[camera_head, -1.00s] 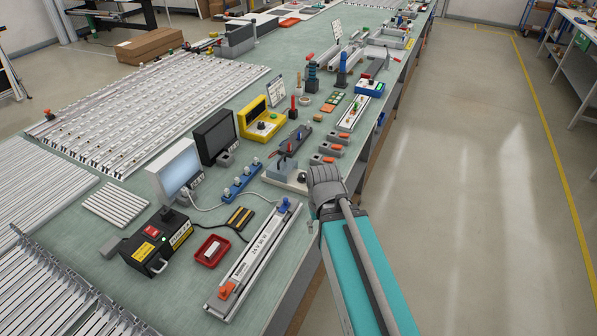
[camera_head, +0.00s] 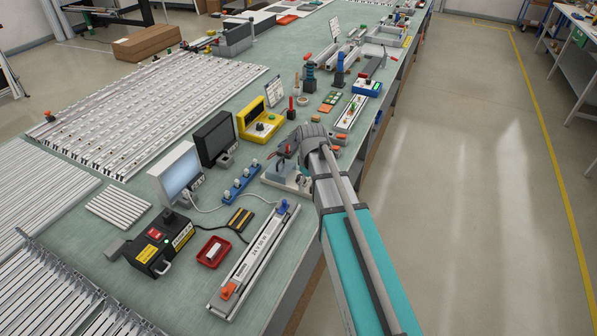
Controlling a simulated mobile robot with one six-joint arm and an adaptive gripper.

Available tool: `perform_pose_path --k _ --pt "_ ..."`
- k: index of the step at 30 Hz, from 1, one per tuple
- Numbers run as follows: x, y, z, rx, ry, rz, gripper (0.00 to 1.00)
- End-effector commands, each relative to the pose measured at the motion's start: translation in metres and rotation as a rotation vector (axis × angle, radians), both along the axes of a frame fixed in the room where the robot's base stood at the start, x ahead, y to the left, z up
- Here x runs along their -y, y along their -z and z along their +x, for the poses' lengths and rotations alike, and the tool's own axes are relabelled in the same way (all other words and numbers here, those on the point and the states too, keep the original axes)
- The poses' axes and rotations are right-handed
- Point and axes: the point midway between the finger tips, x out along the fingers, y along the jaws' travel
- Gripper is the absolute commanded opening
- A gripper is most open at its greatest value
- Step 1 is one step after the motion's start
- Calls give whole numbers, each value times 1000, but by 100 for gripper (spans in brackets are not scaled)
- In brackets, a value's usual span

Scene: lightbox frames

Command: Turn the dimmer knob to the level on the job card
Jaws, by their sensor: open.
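A yellow console (camera_head: 246,114) with a dark panel stands near the middle of the bench. A small dark knob (camera_head: 261,127) shows on its sloped front; I take this for the dimmer knob, but cannot read its setting. A white card (camera_head: 274,92) stands upright just behind the console; its print is too small to read. My gripper (camera_head: 281,152) is open, to the right of and nearer than the console, apart from it. It is small in view, and my wrist partly hides the bench parts behind it.
A dark monitor (camera_head: 215,138) and a lit white panel (camera_head: 178,174) stand left of the console. A blue rail with several bulbs (camera_head: 241,184) and a grey-white fixture (camera_head: 287,178) lie close below my gripper. Orange-topped blocks (camera_head: 336,140) sit by my wrist. Open floor lies right of the bench.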

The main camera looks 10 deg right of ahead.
Motion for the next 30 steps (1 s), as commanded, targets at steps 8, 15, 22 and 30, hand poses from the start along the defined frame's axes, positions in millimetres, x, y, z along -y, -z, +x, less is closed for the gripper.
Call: perform_pose_path --k 8,15,22,30 --pt "-1 -31 108 0 -352 0 82" --pt "-2 -39 143 -1 -506 1 82" --pt "-3 -39 145 1 -529 1 82" --pt "-3 -38 145 1 -528 1 82"
